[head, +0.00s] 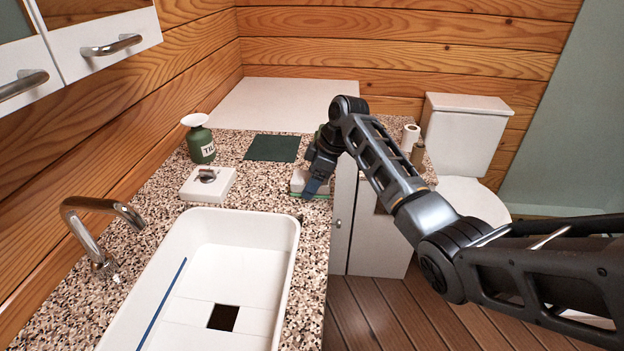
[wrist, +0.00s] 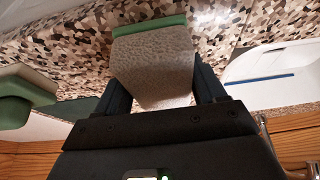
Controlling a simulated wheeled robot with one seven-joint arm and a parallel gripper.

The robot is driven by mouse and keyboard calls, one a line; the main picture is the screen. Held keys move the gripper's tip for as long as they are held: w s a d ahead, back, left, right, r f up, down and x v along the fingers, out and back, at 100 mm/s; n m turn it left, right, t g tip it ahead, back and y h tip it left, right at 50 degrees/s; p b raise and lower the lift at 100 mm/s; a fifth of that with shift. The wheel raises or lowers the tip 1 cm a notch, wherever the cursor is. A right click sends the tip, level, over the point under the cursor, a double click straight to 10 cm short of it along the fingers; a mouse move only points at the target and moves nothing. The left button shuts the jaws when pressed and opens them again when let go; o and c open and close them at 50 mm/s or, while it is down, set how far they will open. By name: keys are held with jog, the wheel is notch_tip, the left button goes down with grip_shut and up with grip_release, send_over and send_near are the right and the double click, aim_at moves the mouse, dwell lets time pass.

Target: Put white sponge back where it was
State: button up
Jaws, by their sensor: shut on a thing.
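The white sponge (head: 298,183) has a pale, speckled body and a green layer on its lower side. It is at the counter's front edge, right of the sink's far corner. My gripper (head: 314,184) comes down on it from above and hides part of it. In the wrist view the sponge (wrist: 153,62) sits between my two dark fingers, with its green layer away from the palm. My gripper is shut on it. I cannot tell whether it touches the speckled counter (head: 245,190) or is just above it.
A dark green mat (head: 272,148), a green bottle (head: 201,147) and a white block with a grey top piece (head: 208,184) stand on the counter. The white sink (head: 210,255) and tap (head: 100,215) are nearer. A green-sided object (wrist: 25,98) shows at left in the wrist view.

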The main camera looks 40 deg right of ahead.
jog(key=o, duration=0.9)
jog(key=shift+o, duration=0.2)
jog(key=b+v, duration=0.1)
jog(key=v, duration=1.1)
